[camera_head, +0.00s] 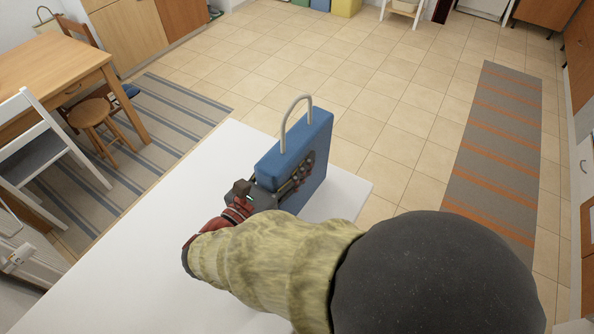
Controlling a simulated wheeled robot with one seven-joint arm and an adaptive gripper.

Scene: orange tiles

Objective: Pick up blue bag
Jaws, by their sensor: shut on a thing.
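The blue bag (318,146) is boxy, with a pale looped handle (296,115) standing up from its top. It is upright at the far right corner of the white table (130,250). My gripper (292,178) is at the near side of the bag, shut on it, with its dark fingers against the blue face. My arm comes in from the lower right and hides part of the tabletop. The bag's lower edge is partly hidden, so I cannot tell whether it touches the table.
A wooden table (40,62), a white chair (45,140) and a round stool (90,112) stand at the left on a striped rug (165,120). An orange-striped runner (498,140) lies at the right beside cabinets. The tiled floor (400,90) beyond the bag is clear.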

